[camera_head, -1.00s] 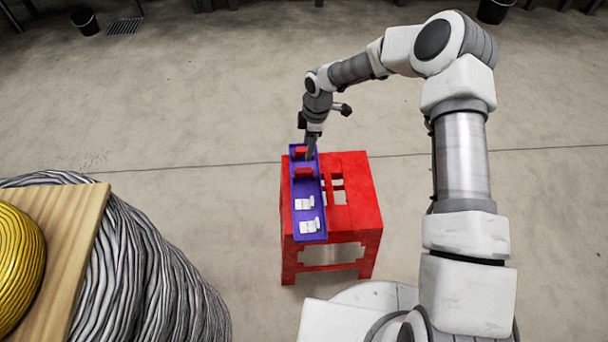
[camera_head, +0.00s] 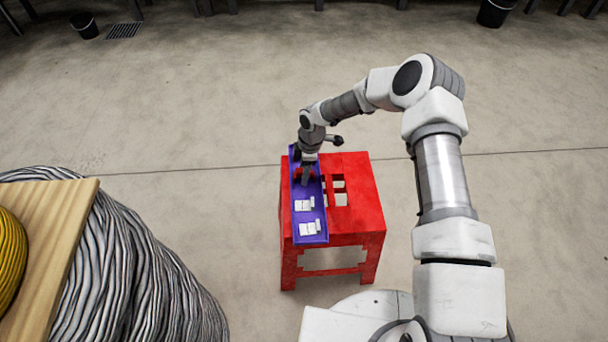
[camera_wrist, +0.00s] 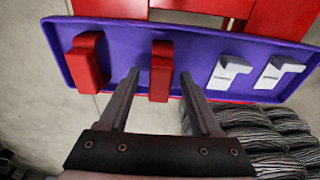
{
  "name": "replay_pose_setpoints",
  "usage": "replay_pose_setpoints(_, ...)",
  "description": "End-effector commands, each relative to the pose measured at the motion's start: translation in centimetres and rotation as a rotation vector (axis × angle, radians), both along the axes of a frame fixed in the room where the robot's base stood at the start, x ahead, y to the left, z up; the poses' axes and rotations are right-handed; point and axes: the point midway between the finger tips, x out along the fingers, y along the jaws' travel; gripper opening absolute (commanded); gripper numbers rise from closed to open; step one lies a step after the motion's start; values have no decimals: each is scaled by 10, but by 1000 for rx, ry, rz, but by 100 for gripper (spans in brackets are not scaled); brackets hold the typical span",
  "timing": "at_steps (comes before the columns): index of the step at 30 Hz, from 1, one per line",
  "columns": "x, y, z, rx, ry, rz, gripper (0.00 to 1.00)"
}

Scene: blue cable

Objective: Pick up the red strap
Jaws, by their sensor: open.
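Two red straps lie in a long purple tray (camera_wrist: 125,45). In the wrist view one red strap (camera_wrist: 160,70) is in the middle, and the other red strap (camera_wrist: 87,62) is nearer the tray's left end. My gripper (camera_wrist: 159,76) is open and empty. Its two fingertips are apart, one on each side of the middle strap in the picture; whether they touch it I cannot tell. In the head view my gripper (camera_head: 306,181) points down over the far half of the tray and partly hides the red straps.
Two white pieces (camera_head: 304,204) (camera_head: 310,228) lie in the tray's near half. The tray rests along the left side of a red stool (camera_head: 358,205) with openings in its top. A wooden board (camera_head: 62,245) on large grey coils (camera_head: 150,275) stands at the left.

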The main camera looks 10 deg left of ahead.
Motion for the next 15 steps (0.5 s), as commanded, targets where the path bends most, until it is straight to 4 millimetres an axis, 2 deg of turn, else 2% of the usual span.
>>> replay_pose_setpoints(4, 0, 0, 1, 0, 0, 0, 65)
replay_pose_setpoints(15, 0, 0, 1, 0, 0, 0, 0)
